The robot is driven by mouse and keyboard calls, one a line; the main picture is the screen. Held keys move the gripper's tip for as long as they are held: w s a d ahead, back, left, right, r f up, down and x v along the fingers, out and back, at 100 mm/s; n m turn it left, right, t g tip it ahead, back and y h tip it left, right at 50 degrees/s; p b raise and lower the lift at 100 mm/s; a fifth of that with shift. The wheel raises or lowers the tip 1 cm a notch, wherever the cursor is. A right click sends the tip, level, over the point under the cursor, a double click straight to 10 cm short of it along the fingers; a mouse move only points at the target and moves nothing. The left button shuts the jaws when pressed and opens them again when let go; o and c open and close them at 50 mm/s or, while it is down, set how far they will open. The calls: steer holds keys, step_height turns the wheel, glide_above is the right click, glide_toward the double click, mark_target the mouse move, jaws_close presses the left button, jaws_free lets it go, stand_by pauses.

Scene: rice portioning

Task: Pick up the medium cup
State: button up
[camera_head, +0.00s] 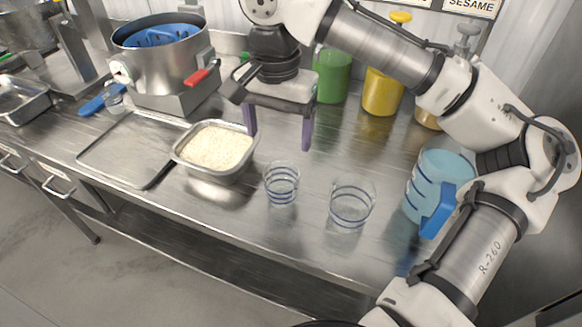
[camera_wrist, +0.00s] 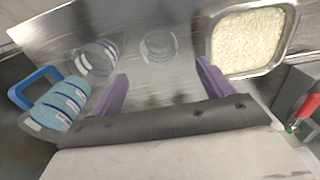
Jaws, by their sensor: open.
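A clear cup with blue bands (camera_head: 282,184) stands upright on the steel counter, right of the rice tray. A wider clear cup with blue bands (camera_head: 351,204) stands to its right.
A steel tray of rice (camera_head: 180,157) sits left of the cups. A blue-tinted pitcher with a blue handle (camera_head: 437,183) stands at the right. A large pot (camera_head: 150,72), a flat empty tray (camera_head: 95,160), and green (camera_head: 333,78) and yellow (camera_head: 381,92) containers stand around the back and left.

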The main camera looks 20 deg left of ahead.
glide_toward(281, 182)
steer(key=shift+s+d+f+p, duration=0.25)
steer(key=shift+s+f, duration=0.2)
steer(key=shift+s, duration=0.2)
steer(key=shift+s+d+f+p, duration=0.1)
steer(key=shift+s+d+f, duration=0.1)
steer(key=shift+s+f, duration=0.35)
steer(key=shift+f+p, duration=0.7)
steer(key=shift+f, duration=1.9)
steer(key=shift+c, duration=0.4)
steer(key=c, duration=1)
